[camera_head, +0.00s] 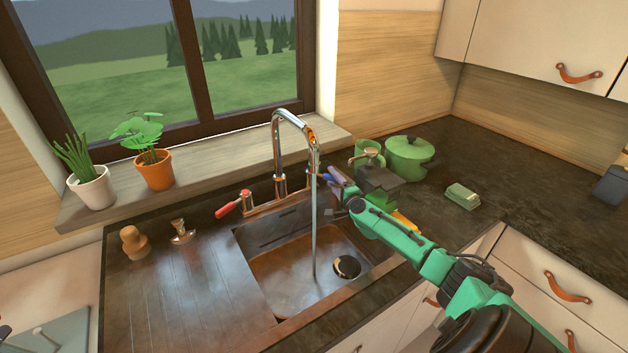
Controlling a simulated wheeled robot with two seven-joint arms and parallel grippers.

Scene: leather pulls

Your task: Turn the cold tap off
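A chrome mixer tap (292,120) with a tall bent spout stands behind the sink (262,240). A stream of water (314,225) runs from the spout into the basin. A red lever (230,208) sticks out at the tap's left. The blue cold lever (337,177) shows at the tap's right, partly hidden by my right gripper (340,192). That gripper is at or very near the blue lever; its fingers are small and overlapped, so contact and opening are unclear. My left gripper does not show.
A green pot (410,158) stands behind my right arm, with a green sponge-like block (462,196) to its right. Two potted plants (154,170) stand on the sill. A wooden knob-shaped object (133,243) stands left of the ribbed drainer (195,290), which is clear.

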